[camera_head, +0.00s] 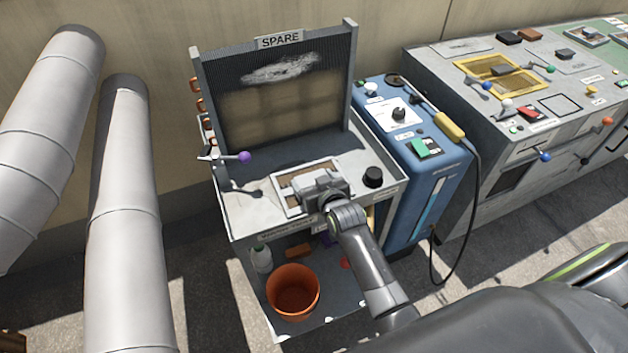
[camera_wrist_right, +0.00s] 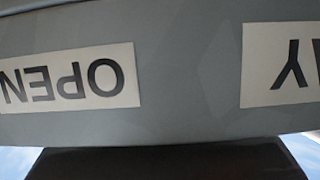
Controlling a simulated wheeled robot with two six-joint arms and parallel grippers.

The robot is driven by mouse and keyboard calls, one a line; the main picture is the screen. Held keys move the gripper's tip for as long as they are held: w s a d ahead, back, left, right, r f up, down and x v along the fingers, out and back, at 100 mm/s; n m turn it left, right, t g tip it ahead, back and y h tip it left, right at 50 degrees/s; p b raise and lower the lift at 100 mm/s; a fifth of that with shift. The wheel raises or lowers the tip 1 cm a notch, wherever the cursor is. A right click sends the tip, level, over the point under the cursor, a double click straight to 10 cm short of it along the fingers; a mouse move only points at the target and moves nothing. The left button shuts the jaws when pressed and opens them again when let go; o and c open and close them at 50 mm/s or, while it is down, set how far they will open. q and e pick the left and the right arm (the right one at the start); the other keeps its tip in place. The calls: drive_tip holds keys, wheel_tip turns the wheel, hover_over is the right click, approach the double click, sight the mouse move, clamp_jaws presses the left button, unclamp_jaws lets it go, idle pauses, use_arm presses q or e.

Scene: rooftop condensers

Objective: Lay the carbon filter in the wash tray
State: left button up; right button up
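My right gripper (camera_head: 316,186) is over a white-framed rectangle (camera_head: 288,206) on top of the grey SPARE stand (camera_head: 240,208). Its fingers point away from the head camera, and I cannot see whether they are apart or hold anything. In the right wrist view a grey surface (camera_wrist_right: 190,75) fills most of the picture, with an upside-down OPEN label (camera_wrist_right: 70,80). A dark block (camera_wrist_right: 170,164) lies across the bottom edge; I cannot tell what it is. I cannot pick out the carbon filter or the wash tray for certain. My left gripper is not in view.
A finned coil panel (camera_head: 280,110) rises behind the stand. A purple-knobbed lever (camera_head: 243,157) and black knob (camera_head: 373,177) flank the rectangle. An orange bucket (camera_head: 293,290) stands on the lower shelf. A blue machine (camera_head: 425,180) and a grey bench (camera_head: 560,130) stand to the right.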

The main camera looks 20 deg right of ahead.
drive_tip(key=o, duration=0.4)
drive_tip(key=shift+r, duration=0.1)
drive_tip(key=shift+s, duration=0.2)
drive_tip(key=p+v, duration=0.1)
drive_tip(key=v, duration=1)
drive_tip(key=shift+s+r, duration=0.25)
